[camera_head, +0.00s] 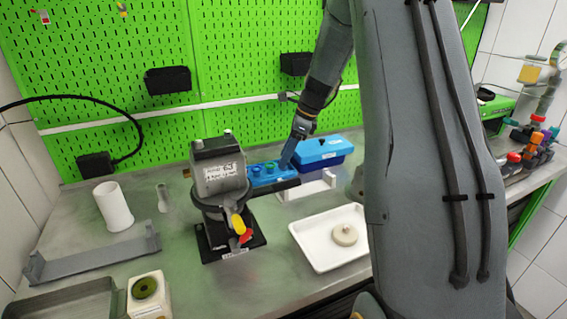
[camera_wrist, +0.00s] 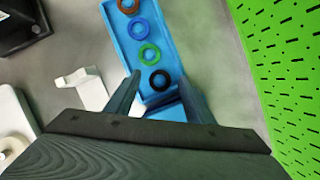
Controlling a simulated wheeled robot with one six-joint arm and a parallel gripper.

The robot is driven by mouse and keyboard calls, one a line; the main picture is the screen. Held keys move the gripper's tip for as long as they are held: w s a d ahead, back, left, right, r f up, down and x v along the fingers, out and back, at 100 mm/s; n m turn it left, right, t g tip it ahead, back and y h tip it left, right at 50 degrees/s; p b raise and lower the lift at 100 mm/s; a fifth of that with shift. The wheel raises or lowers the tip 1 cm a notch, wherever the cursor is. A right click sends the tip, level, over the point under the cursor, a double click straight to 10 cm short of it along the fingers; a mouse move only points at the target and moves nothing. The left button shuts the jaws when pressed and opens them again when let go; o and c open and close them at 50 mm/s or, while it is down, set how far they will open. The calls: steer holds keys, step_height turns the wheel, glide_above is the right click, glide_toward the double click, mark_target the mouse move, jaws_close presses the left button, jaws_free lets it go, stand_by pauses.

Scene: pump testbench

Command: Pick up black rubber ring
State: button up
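The black rubber ring (camera_wrist: 160,79) lies in a long blue tray (camera_wrist: 122,32), at the end of a row of rings nearest my gripper in the wrist view. A green ring (camera_wrist: 149,54), a blue ring (camera_wrist: 139,28) and a brown ring (camera_wrist: 128,5) lie beyond it in the same tray. My gripper (camera_wrist: 160,92) is open, with its two fingers apart on either side of the black ring's end of the tray. Nothing shows between the fingers as held. In the head view my gripper (camera_head: 287,160) is over the tray's right end and hides the black ring.
A grey pump unit (camera_head: 219,172) stands left of the tray (camera_head: 262,182). A blue lidded box (camera_head: 322,151) is just right of my gripper. A white bracket (camera_head: 308,188) and a white tray with a beige disc (camera_head: 344,235) are in front. The green pegboard (camera_head: 240,60) rises behind.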

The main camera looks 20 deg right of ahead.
steer(key=c, duration=1)
steer(key=shift+r, duration=0.1)
steer(key=shift+c, duration=0.2)
